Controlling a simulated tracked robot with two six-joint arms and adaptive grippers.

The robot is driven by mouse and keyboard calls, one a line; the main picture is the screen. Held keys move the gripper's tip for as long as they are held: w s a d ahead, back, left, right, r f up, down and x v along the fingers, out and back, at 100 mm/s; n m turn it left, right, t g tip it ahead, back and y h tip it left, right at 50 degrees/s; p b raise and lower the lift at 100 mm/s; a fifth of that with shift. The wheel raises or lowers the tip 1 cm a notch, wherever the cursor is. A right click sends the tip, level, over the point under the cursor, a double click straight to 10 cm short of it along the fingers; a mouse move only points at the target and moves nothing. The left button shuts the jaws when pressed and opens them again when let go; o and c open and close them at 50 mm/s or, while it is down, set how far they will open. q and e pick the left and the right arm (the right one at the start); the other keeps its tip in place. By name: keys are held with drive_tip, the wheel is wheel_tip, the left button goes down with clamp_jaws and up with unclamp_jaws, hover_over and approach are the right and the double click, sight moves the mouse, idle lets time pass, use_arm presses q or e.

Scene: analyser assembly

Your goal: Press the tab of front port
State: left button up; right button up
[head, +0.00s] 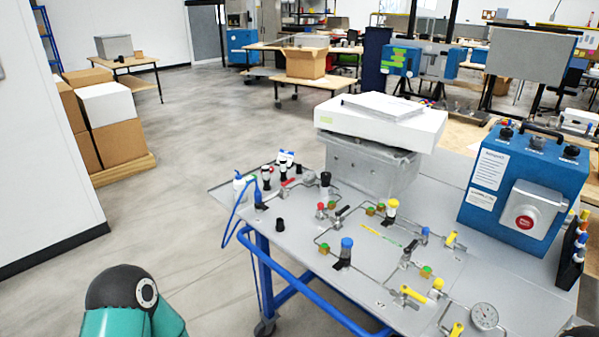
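The grey panel table (290,237) carries an analyser assembly of thin tubes, valves and fittings. Fittings with coloured caps stand on it, among them a blue-capped one (346,245), a yellow-capped one (391,208) and a black-capped one (326,180). Yellow-handled valves (411,295) and a round gauge (484,316) sit at the near right. I cannot tell which fitting is the front port, and no tab can be made out. A teal and black part of my arm shows at the bottom left. Neither gripper is in view.
A blue box with a red button (525,190) stands at the table's right. A grey box (372,165) under a white box (381,122) stands at the back. A blue rail (300,285) runs along the near-left edge. Open floor lies left.

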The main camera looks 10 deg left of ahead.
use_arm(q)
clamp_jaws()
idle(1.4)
